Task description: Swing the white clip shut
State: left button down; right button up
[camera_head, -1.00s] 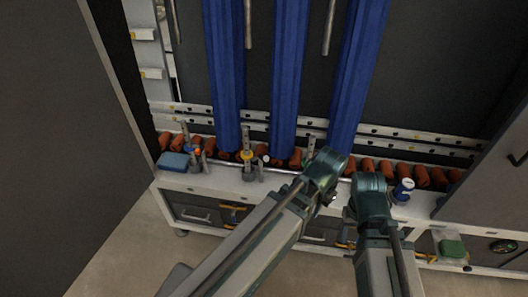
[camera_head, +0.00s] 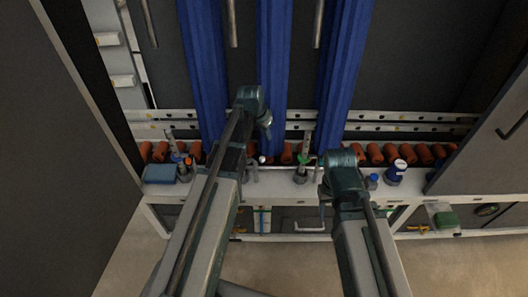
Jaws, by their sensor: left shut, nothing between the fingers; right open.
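Two small white blocks that look like clips, an upper one (camera_head: 108,39) and a lower one (camera_head: 122,81), sit on the left upright of the washer frame. I cannot tell which is the task's clip or how far it is swung. My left gripper (camera_head: 266,123) is raised in front of the middle blue column (camera_head: 273,60), well to the right of both blocks. It is shut and empty. My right gripper (camera_head: 322,190) is low by the bench's front edge, open and mostly hidden by its wrist.
A row of orange rollers (camera_head: 375,154) runs along the bench (camera_head: 410,179). Small fixtures, including a green-topped one (camera_head: 301,167), and a blue-and-white bottle (camera_head: 395,172) stand in front. A blue block (camera_head: 160,174) lies at the left end. A dark panel (camera_head: 55,150) stands close on the left.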

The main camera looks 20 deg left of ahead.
aim_at(262, 160)
pick_arm(q)
jog(key=shift+f, duration=0.1)
notch_tip(262, 160, down, 9)
jog(key=b, duration=0.9)
jog(key=shift+s+a, duration=0.15)
jog(key=shift+s, duration=0.2)
jog(key=shift+s+f+m, duration=0.1)
jog(key=shift+s+m, duration=0.25)
jog(key=shift+m, duration=0.55)
jog(key=shift+s+a+m+g+h, duration=0.15)
jog(key=shift+s+m+g+h, duration=0.2)
jog(key=shift+m, duration=0.45)
jog(key=m, duration=0.2)
jog(key=s+m+g+h, duration=0.1)
jog(key=m, duration=0.1)
jog(key=a+m, duration=0.1)
jog(key=shift+s+m+g, duration=0.25)
jog(key=shift+s+m, duration=0.1)
jog(key=shift+m, duration=0.05)
jog(key=shift+w, duration=0.1)
